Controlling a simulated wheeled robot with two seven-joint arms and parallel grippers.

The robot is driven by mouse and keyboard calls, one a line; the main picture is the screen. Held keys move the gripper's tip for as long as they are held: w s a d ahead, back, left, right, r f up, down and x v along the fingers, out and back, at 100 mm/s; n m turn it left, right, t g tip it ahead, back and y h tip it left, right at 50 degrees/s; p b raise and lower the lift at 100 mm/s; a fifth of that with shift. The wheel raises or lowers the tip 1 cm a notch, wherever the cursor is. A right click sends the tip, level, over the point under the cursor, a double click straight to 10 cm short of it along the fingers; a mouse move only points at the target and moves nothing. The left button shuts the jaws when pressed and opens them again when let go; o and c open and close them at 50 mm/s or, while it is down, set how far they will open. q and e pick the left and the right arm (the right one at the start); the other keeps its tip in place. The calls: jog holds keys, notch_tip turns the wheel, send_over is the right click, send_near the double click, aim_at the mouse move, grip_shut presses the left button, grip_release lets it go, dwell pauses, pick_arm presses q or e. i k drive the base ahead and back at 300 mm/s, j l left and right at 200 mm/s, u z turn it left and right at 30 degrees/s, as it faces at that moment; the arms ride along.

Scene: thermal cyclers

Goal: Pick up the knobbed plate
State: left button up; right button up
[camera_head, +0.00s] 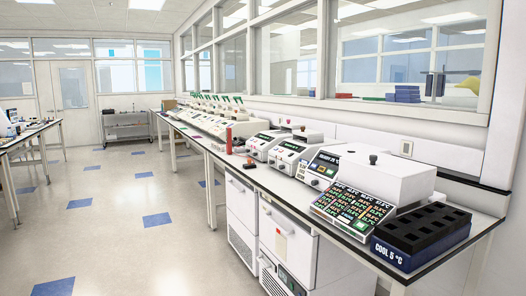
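No knobbed plate can be made out for certain. A small dark knob (373,159) stands up from the top of the large white thermal cycler (400,184) at the right of the bench; I cannot tell whether it belongs to a separate plate. A small dark reddish item (249,164) lies near the bench's front edge, too small to identify. Neither of my grippers is in view.
A long bench (340,233) runs along the windowed wall with several thermal cyclers on it. A black block in a blue "COOL 5 °C" base (420,236) sits at its near right end. White cabinets (285,250) stand below. The floor (120,225) at left is clear.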

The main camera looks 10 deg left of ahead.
aim_at(249, 165)
jog(key=i+j, duration=0.45)
jog(key=i+j+z, duration=0.1)
jog(key=i+j, duration=0.8)
jog(key=j, duration=0.2)
jog(key=i+j+z, duration=0.1)
jog(key=i+j, duration=0.75)
jog(key=j, duration=0.25)
